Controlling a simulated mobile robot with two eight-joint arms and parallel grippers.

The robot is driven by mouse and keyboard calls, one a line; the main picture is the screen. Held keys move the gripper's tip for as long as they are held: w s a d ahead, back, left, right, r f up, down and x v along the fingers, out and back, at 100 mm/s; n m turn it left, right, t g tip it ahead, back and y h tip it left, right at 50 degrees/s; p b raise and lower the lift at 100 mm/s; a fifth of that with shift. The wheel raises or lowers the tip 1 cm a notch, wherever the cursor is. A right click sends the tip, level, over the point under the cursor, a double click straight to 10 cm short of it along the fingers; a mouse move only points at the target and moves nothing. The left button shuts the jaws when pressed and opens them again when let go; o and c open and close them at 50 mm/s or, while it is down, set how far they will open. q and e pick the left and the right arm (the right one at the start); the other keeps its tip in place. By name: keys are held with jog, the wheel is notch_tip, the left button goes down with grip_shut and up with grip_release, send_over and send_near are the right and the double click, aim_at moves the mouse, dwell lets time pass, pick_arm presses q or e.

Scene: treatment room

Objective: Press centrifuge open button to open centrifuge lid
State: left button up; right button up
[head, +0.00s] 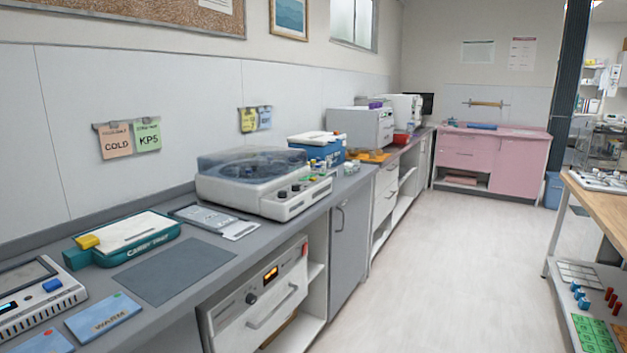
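The centrifuge (232,204) is a white bench-top machine with a smoky see-through lid (250,160). It stands on the grey counter along the left wall, near the middle of the view. The lid looks closed, with a round rotor shape dimly visible beneath it. Its sloped front panel (290,205) carries dark knobs (282,195) and small coloured buttons. The buttons are too small to read, so I cannot tell which is the open button. Neither of my grippers is in view.
A teal carry tray (125,238) with a white top, a grey mat (175,270) and a flat grey device (215,221) lie left of the centrifuge. A blue box (318,150) stands behind it. The pale floor (450,270) is clear between the counter and the wooden table (600,205).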

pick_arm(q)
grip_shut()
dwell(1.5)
